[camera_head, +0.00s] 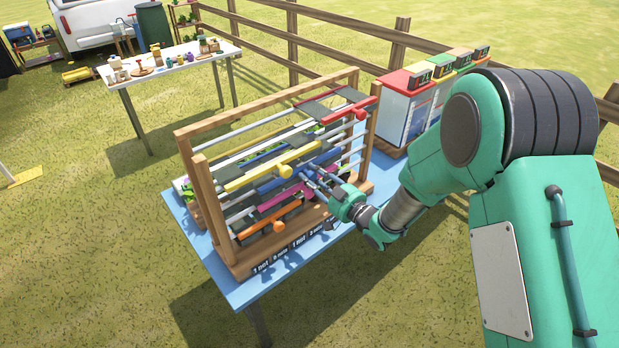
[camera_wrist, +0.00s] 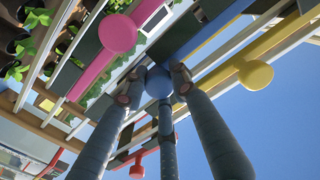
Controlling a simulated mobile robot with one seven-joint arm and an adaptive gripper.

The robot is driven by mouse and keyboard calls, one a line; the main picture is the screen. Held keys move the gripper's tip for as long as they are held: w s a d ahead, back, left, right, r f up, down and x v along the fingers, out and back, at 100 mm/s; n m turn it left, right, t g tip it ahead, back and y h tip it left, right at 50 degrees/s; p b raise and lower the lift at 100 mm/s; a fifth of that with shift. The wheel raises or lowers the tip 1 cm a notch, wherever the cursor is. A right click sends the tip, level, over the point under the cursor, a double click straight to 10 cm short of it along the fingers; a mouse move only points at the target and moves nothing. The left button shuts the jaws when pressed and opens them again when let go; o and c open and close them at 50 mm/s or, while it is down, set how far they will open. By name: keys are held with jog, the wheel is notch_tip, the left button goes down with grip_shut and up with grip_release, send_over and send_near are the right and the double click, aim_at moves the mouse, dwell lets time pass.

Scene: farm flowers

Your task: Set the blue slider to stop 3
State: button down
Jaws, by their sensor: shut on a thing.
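The blue slider (camera_head: 285,179) is a bar on a horizontal rail in the middle of a wooden rack (camera_head: 187,158) on a blue table. Its bar also crosses the wrist view (camera_wrist: 205,38). My gripper (camera_head: 309,178) reaches the slider from the front right. In the wrist view, my gripper's fingers (camera_wrist: 156,84) close around the round blue knob (camera_wrist: 159,81). Stop labels (camera_head: 281,254) run along the rack's base, too small to read fully. I cannot tell which stop the slider is at.
A yellow slider (camera_head: 252,178) lies just above the blue one, with a magenta slider (camera_head: 280,200) and an orange slider (camera_head: 270,225) below. A red slider (camera_head: 350,112) is at the top. Several coloured boxes (camera_head: 405,106) stand behind right. Grass is open in front.

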aim_at(322, 160)
jog(key=w+d, duration=0.5)
jog(key=shift+w+d+r+b, duration=0.15)
jog(key=shift+w+r+b, duration=0.15)
jog(key=shift+b, duration=0.1)
jog(key=c, duration=1.5)
grip_release()
jog(key=shift+r, duration=0.1)
jog(key=shift+o, duration=0.7)
jog(key=shift+s, duration=0.1)
jog(key=shift+f, duration=0.2)
jog(key=shift+s, duration=0.1)
jog(key=shift+s+d, duration=0.1)
jog(key=shift+d, duration=0.05)
jog(key=v, duration=1.1)
jog(key=shift+s+d, duration=0.15)
